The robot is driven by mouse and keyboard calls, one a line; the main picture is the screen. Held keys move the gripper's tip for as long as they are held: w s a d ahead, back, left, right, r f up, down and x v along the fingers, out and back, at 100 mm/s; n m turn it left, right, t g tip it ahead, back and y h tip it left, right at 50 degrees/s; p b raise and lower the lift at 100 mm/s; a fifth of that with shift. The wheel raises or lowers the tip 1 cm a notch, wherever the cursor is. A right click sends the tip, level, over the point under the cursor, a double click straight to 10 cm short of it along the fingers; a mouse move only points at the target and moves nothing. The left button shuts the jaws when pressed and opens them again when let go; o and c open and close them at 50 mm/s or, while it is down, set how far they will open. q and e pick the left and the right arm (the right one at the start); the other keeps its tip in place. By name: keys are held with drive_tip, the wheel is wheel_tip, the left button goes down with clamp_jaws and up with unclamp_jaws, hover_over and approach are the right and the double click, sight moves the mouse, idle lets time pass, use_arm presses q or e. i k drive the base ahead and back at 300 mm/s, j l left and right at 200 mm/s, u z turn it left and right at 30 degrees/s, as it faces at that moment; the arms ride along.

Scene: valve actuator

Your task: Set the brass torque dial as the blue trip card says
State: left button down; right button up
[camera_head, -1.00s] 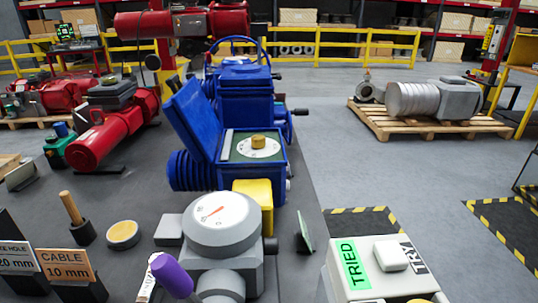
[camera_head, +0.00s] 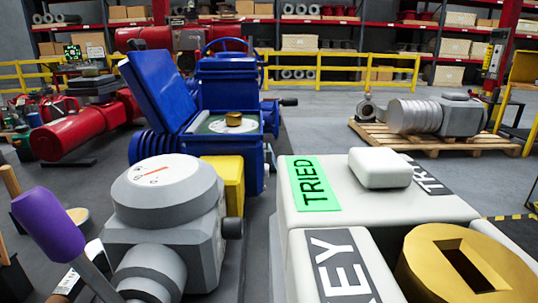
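A blue valve actuator (camera_head: 228,88) stands on the dark bench at centre-left with its blue lid (camera_head: 160,88) tilted open. The brass torque dial (camera_head: 233,119) sits inside on a pale plate (camera_head: 217,127). I see the dial low and from the side, so its setting cannot be read. I cannot make out a blue trip card. Neither of my grippers shows.
A grey housing with a round gauge (camera_head: 162,172) and a yellow block (camera_head: 230,182) stand before the actuator. A purple handle (camera_head: 48,224) rises at left.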

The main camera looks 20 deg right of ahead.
sight(233, 119)
drive_tip(key=k+l+u, duration=0.1)
drive_tip(key=l+u, duration=0.35)
drive_tip(key=l, duration=1.9)
